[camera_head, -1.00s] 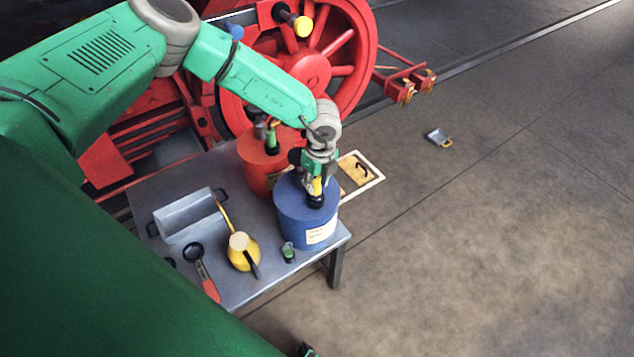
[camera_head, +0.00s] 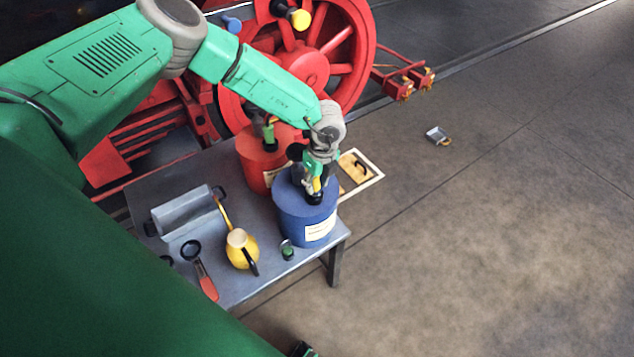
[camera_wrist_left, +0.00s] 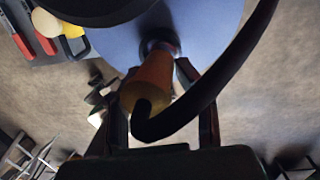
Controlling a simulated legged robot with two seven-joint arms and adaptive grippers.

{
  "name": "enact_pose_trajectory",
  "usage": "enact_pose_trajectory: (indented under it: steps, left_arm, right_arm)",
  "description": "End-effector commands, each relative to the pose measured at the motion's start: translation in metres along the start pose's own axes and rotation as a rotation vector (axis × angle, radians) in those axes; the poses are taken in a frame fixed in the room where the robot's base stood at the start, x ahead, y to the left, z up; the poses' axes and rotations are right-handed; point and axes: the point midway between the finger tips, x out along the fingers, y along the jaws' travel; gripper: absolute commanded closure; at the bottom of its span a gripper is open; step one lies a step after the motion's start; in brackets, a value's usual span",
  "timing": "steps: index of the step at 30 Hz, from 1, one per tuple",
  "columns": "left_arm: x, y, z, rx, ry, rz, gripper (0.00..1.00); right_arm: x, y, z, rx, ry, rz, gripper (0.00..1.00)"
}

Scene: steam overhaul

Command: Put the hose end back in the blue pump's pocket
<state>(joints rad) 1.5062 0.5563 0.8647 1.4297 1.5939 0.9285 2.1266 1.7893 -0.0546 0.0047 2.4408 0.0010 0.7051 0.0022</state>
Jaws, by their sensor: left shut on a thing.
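The blue pump (camera_head: 296,222) is a blue drum with a pale label, standing at the table's right corner. A black collar, its pocket (camera_head: 315,198), is on its top; it also shows in the wrist view (camera_wrist_left: 158,42). My left gripper (camera_head: 317,182) is shut on the yellow hose end (camera_wrist_left: 148,82), directly over the pocket. A black hose (camera_wrist_left: 205,95) curves from the hose end. The hose end's narrow tip meets the collar; how deep it sits I cannot tell. My right gripper is not in view.
A red drum (camera_head: 252,160) with its own hose end stands behind the blue pump. A yellow oil can (camera_head: 238,248), a red-handled tool (camera_head: 205,280), a grey tray (camera_head: 185,215) and a small green-topped item (camera_head: 287,250) occupy the table. The floor on the right is mostly open.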

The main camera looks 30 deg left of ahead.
Motion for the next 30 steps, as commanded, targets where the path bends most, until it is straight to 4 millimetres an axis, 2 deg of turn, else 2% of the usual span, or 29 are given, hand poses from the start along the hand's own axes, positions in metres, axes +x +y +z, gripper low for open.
enact_pose_trajectory:
  steps: [1, 10, 11, 12, 13, 26, 30]
  left_arm:
    - [0.008, 0.005, -0.001, 0.003, 0.0, 0.012, 1.0]
    - [0.008, 0.005, -0.001, 0.003, 0.0, 0.014, 1.0]
    - [0.008, 0.005, -0.001, 0.003, 0.0, 0.014, 0.7]
    - [0.008, 0.006, -0.001, 0.003, 0.0, 0.014, 0.56]
    - [0.008, 0.005, -0.001, 0.002, 0.0, 0.014, 0.49]
    - [0.001, 0.004, -0.001, 0.0, -0.001, 0.004, 0.49]
    - [-0.013, 0.002, -0.001, 0.0, -0.001, 0.001, 0.49]
  right_arm:
    - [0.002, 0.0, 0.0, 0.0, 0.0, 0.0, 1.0]
    - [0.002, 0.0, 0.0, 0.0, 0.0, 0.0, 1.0]
    - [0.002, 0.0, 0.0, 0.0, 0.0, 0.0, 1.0]
    - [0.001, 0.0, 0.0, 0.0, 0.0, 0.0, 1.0]
    - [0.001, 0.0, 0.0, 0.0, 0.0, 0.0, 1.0]
    - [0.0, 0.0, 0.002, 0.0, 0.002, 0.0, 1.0]
    - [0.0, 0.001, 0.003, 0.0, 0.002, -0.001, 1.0]
